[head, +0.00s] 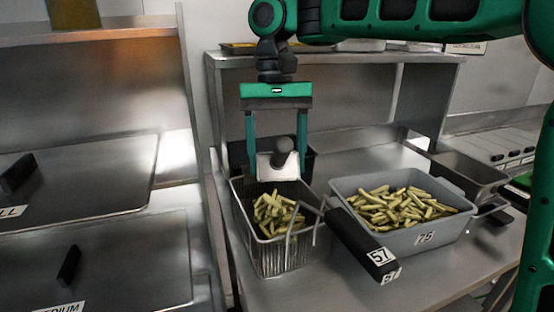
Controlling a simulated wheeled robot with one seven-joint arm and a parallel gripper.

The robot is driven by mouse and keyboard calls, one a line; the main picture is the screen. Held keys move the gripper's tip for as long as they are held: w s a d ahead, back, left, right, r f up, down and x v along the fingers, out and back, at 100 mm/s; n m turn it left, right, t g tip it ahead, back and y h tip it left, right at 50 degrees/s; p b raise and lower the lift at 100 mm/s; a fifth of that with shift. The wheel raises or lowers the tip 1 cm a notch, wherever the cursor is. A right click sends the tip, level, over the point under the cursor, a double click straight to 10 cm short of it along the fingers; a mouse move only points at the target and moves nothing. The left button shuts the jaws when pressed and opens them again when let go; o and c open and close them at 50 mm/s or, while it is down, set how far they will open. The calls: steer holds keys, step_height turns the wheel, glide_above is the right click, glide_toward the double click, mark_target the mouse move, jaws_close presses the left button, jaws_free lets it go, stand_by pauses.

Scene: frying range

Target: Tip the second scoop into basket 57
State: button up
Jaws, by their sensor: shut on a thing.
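Basket 57 (268,262) is a wire fry basket on the steel counter, with pale cut fries in it. Its black handle (362,243), labelled 57, points toward the lower right. My gripper (279,150) hangs over the back part of the basket, fingers pointing down, shut on a scoop (278,172).
A dark container (299,158) sits partly hidden behind the basket. A steel shelf (345,60) runs behind. Lidded fryer wells (110,248) are at left. The front counter is clear.

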steer(key=shift+w+d+r+g, duration=0.15)
steer(key=shift+w+r+g, duration=0.15)
steer(key=shift+w+g, duration=0.15)
steer(key=shift+w+r+g, duration=0.5)
steer(key=shift+w+g, duration=0.3)
steer(key=shift+g, duration=0.25)
